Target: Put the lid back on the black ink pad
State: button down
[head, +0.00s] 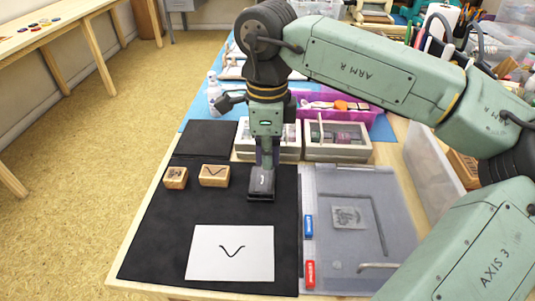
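A small black box-like object (261,186), which looks like the black ink pad or its lid, sits on the dark mat (160,245), near the mat's right edge. My gripper (264,166) points straight down at it, with the fingertips at or just above its top. The fingers look close together, but their gap is hidden by the angle, so I cannot tell whether they grip it. No separate lid is clearly visible; pad and lid cannot be told apart here.
Two wooden stamps (214,176) (175,178) stand left of the gripper. White paper (231,253) with a curved mark lies in front. A grey translucent board (395,215) with small blue (308,226) and red (310,274) blocks lies right. Boxes (338,153) stand close behind.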

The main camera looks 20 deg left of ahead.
aim_at(267, 180)
jog(key=shift+f+b, duration=1.55)
jog(key=shift+f, duration=0.5)
jog(key=shift+r, duration=0.1)
jog(key=shift+r+p, duration=2.5)
jog(key=shift+r, duration=1)
jog(key=shift+f, duration=0.1)
